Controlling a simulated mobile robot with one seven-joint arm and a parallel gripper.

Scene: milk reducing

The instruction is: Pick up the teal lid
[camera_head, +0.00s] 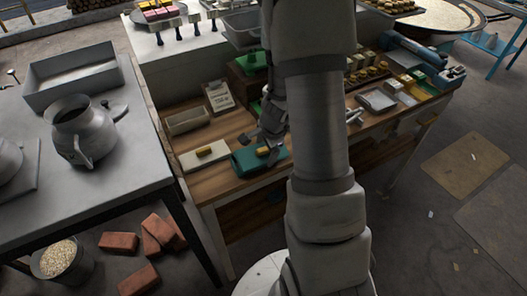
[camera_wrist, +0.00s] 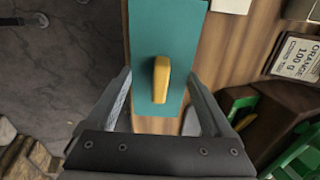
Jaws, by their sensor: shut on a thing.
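The teal lid (camera_head: 243,160) has a yellow handle and is at the front of the wooden counter, partly hidden by my arm. In the head view my gripper (camera_head: 268,143) is just above the lid and dark. I cannot tell whether the lid is clear of the surface below.
A beige tray (camera_head: 187,121) and a price sign (camera_head: 218,97) stand behind. A grey table (camera_head: 55,185) with a metal jug (camera_head: 85,130) is at the left. The counter's front edge is close.

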